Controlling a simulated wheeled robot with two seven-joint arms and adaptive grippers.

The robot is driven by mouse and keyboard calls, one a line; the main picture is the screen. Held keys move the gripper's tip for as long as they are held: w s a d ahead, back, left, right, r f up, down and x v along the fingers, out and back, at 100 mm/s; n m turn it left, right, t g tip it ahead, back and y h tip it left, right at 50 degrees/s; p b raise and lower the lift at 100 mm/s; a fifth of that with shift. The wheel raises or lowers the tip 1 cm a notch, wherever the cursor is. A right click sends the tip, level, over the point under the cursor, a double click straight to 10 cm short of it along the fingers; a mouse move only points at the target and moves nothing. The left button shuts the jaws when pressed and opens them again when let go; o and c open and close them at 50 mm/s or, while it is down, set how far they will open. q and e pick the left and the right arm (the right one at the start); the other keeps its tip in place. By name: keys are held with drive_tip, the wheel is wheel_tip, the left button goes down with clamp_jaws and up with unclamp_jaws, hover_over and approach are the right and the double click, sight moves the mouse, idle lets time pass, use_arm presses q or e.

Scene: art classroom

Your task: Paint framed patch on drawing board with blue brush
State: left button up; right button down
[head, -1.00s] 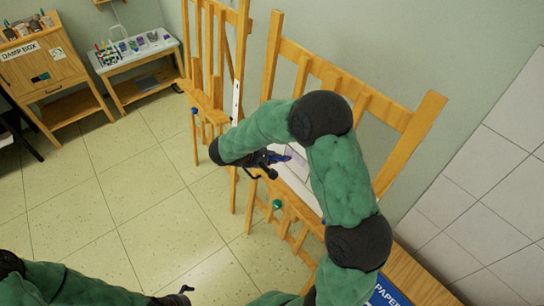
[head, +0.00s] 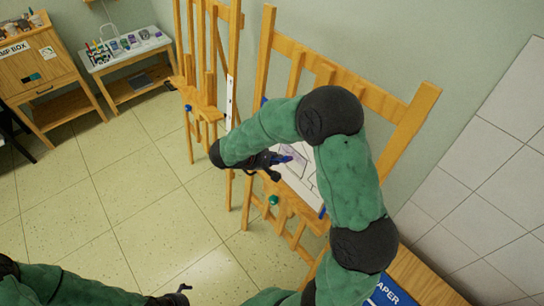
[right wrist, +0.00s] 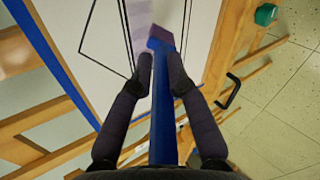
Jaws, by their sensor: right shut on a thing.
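The drawing board (head: 303,182) stands on the wooden easel behind my right arm, which hides part of it. It is white with black outlines and a pale lavender area in the right wrist view (right wrist: 195,50). The gripper also shows in the head view (head: 276,160). My left gripper (head: 182,292) is low, away from the board; its jaw state is unclear.
The easel (head: 400,130) has wooden bars around the board and a green knob (head: 273,200). Another easel (head: 205,90) stands to its left. A side table (head: 125,60) with paint pots and a wooden cabinet (head: 45,80) stand at the back left. The tiled floor between is clear.

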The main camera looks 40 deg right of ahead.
drive_tip(key=shift+s, duration=0.55)
drive_tip(key=shift+s, duration=0.15)
drive_tip(key=shift+s+b, duration=0.3)
drive_tip(key=shift+s, duration=0.65)
drive_tip(key=shift+s+d, duration=0.2)
drive_tip(key=shift+s, duration=0.85)
drive_tip(key=shift+s+d+b, duration=0.1)
drive_tip(key=shift+s+b, duration=0.35)
drive_tip(key=shift+s, duration=0.6)
